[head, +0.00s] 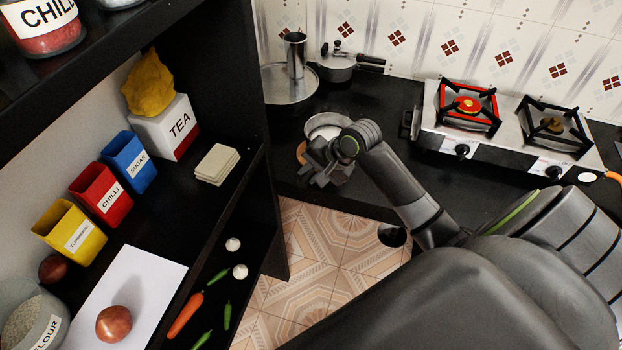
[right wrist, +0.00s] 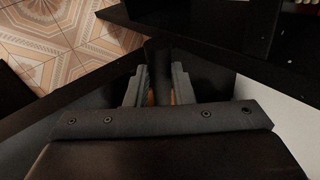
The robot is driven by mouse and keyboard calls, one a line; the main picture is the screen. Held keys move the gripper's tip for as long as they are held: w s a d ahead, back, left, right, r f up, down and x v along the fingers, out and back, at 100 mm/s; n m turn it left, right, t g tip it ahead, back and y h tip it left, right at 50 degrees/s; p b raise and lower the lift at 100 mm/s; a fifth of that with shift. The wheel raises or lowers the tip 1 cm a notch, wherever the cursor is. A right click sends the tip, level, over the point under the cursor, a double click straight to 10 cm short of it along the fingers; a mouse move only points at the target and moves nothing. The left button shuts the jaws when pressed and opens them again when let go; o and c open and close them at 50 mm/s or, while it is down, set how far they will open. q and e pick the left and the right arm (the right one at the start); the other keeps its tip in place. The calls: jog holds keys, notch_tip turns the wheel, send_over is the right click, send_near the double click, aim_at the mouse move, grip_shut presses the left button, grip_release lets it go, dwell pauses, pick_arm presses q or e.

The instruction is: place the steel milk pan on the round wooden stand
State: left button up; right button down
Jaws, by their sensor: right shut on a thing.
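The steel milk pan (head: 325,121) is on the black counter side in the head view, largely hidden behind my right gripper and wrist. The round wooden stand (head: 300,152) shows only as an orange-brown edge at the pan's left. The pan overlaps the stand in the picture; I cannot tell whether it rests on it or hangs just above. My right gripper (head: 325,172) is shut on the pan's dark handle, which stands between the two grey fingers in the right wrist view (right wrist: 160,75). My left gripper is not in view.
A steel plate with a tall cup (head: 295,55) and a lidded pressure cooker (head: 338,64) stand behind the pan. A two-burner gas stove (head: 510,125) is at right. A black shelf with jars and boxes (head: 165,128) is at left. Bare counter (head: 385,105) lies between cooker and stove.

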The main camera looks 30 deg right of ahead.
jog(key=shift+f, duration=1.8)
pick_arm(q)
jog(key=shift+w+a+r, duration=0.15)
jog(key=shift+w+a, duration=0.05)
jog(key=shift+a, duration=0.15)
pick_arm(e)
jog(key=c, duration=1.3)
grip_release()
jog(key=shift+a, duration=0.1)
jog(key=shift+o, duration=0.2)
jog(key=v, duration=1.2)
